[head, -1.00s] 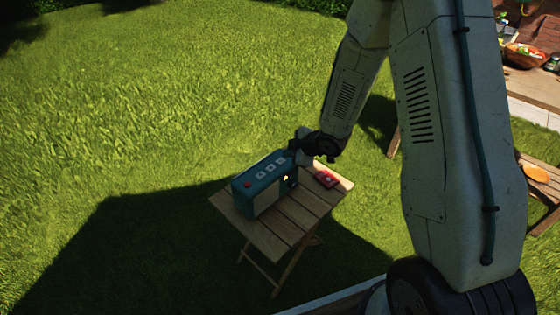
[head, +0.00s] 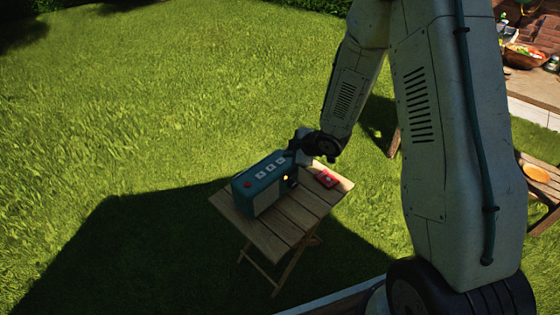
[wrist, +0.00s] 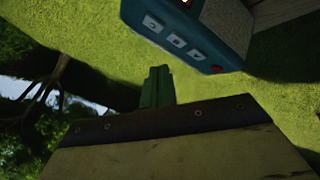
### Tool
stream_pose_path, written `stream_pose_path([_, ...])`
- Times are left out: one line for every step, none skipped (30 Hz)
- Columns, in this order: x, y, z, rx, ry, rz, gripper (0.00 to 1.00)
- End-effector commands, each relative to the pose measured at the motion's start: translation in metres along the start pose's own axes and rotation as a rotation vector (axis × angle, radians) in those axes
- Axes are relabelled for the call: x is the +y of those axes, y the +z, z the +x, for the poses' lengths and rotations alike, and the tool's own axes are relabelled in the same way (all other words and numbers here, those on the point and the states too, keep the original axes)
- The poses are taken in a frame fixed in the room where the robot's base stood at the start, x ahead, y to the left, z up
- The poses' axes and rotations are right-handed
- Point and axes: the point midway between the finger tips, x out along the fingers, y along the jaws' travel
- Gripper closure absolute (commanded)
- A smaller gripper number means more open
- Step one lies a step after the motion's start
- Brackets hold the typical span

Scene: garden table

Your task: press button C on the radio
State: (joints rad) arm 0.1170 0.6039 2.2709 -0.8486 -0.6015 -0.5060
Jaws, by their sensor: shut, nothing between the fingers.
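The teal radio (head: 258,193) stands on a small slatted wooden table (head: 270,240). Its top has a red knob (head: 248,183) at the left end and three pale buttons (head: 269,168) in a row; their letters are too small to read surely. The radio also shows at the top of the wrist view (wrist: 215,50), with its buttons (wrist: 178,40) facing the camera. My gripper (head: 291,152) is by the radio's right end, close to the rightmost button; I cannot tell whether it touches. Its shut fingers also show in the wrist view (wrist: 158,74), apart from the buttons there.
A small red object (head: 327,179) lies on the table to the right of the radio, near my arm. A small yellow light or spot (head: 286,178) shows at the radio's right end. Another wooden table (head: 545,180) stands at the far right. Open grass lies to the left.

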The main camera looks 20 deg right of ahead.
Motion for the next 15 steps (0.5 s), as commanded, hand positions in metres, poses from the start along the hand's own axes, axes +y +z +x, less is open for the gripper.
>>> stream_pose_path([0.0,0.0,0.0,-0.001,0.0,0.0,1.0])
stream_pose_path([0.001,0.0,-0.001,-0.003,0.001,0.001,1.0])
stream_pose_path([0.003,-0.001,-0.003,-0.011,0.004,0.005,1.0])
stream_pose_path([0.006,-0.001,-0.006,-0.02,0.008,0.009,1.0])
stream_pose_path([0.009,-0.002,-0.01,-0.032,0.013,0.015,1.0])
stream_pose_path([0.015,-0.003,-0.017,-0.056,0.021,0.026,1.0])
stream_pose_path([0.02,-0.004,-0.024,-0.078,0.029,0.037,1.0])
stream_pose_path([0.026,-0.005,-0.033,-0.104,0.038,0.052,1.0])
stream_pose_path([0.034,-0.006,-0.046,-0.143,0.053,0.078,1.0])
stream_pose_path([0.04,-0.007,-0.058,-0.175,0.063,0.1,1.0])
stream_pose_path([0.046,-0.008,-0.07,-0.209,0.075,0.127,1.0])
stream_pose_path([0.052,-0.01,-0.089,-0.254,0.091,0.166,1.0])
stream_pose_path([0.056,-0.012,-0.103,-0.287,0.103,0.198,1.0])
stream_pose_path([0.059,-0.014,-0.117,-0.319,0.113,0.231,1.0])
stream_pose_path([0.061,-0.016,-0.137,-0.359,0.126,0.277,1.0])
